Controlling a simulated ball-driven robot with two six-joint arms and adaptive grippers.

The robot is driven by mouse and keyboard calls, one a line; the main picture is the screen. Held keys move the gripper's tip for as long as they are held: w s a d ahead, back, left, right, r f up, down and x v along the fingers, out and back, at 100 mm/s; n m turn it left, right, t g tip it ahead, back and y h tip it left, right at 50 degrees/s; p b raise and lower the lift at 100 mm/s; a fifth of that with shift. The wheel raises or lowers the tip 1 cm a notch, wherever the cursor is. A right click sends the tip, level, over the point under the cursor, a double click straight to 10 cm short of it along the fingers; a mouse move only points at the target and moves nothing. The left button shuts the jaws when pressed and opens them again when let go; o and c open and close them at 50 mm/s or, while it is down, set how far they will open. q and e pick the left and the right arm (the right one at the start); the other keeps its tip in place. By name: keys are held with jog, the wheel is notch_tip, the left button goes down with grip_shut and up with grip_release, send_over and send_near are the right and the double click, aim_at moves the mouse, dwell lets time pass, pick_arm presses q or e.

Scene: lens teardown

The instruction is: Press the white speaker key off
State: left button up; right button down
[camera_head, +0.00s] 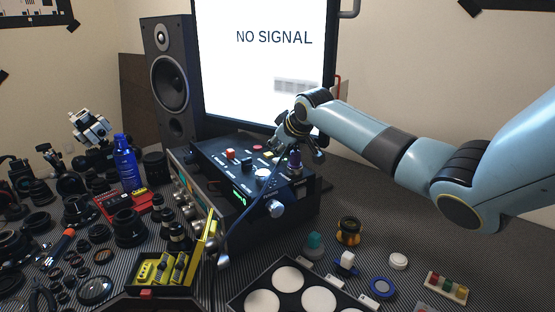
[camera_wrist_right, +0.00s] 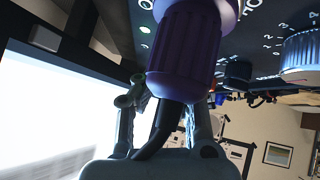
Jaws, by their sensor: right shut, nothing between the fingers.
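The black control box (camera_head: 225,160) stands below the monitor, with knobs and small coloured keys on its sloping top. A pale white round control (camera_head: 263,174) is near its front edge; I cannot tell which small key is the white speaker key. My left gripper is out of view.
The monitor (camera_head: 265,60) reading NO SIGNAL stands close behind my right gripper, with a speaker (camera_head: 167,80) to its left. Lens parts crowd the left; small pieces and a tray (camera_head: 262,285) lie in front.

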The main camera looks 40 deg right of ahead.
aim_at(278, 159)
dwell(0.6)
jog(key=shift+f, duration=0.45)
jog(key=shift+r+p, duration=0.45)
jog(key=shift+p, duration=0.2)
notch_tip(278, 159, up, 6)
jog(key=p, duration=0.6)
